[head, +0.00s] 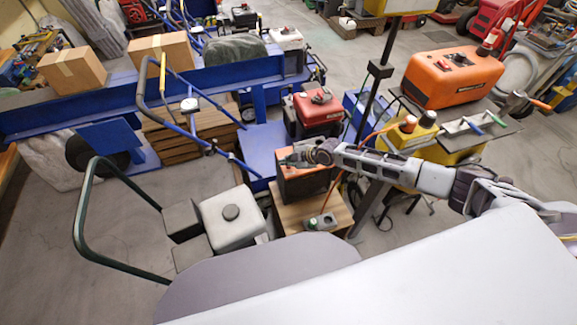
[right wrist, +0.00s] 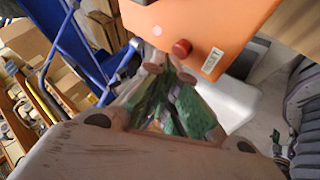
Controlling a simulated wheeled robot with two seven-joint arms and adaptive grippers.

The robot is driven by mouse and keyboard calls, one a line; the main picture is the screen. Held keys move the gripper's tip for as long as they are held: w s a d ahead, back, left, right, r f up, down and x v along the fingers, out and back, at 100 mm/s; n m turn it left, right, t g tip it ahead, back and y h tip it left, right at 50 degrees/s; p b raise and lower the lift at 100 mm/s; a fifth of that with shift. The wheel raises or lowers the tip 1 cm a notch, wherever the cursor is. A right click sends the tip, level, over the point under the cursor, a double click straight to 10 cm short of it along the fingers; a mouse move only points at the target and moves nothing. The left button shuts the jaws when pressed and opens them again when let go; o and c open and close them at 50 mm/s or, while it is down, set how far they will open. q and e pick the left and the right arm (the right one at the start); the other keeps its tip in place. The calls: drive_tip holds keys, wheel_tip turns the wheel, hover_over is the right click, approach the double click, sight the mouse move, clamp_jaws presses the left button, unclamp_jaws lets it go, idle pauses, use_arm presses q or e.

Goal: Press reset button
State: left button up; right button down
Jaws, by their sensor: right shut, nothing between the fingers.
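An orange box (head: 298,188) stands on a wooden block in the head view, partly covered by my right gripper (head: 298,158). In the right wrist view the orange box (right wrist: 215,22) shows a red round button (right wrist: 181,48), a pale round spot (right wrist: 156,30) and a white label reading RESET (right wrist: 212,60). My right gripper (right wrist: 165,72) is shut and empty, its fingertips just left of and below the red button in that view. I cannot tell whether they touch the box. The button is not discernible in the head view. My left gripper is not in view.
A small grey box with a green top (head: 318,222) lies on the wooden block (head: 331,207). A red machine (head: 318,112) stands behind. A white canister (head: 232,217) and a green tubular handle (head: 82,215) are to the left. A larger orange machine (head: 453,77) is at the right.

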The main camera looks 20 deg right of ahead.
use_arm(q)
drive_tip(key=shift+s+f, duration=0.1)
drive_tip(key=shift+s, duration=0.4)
use_arm(e)
drive_tip(key=shift+f, duration=0.1)
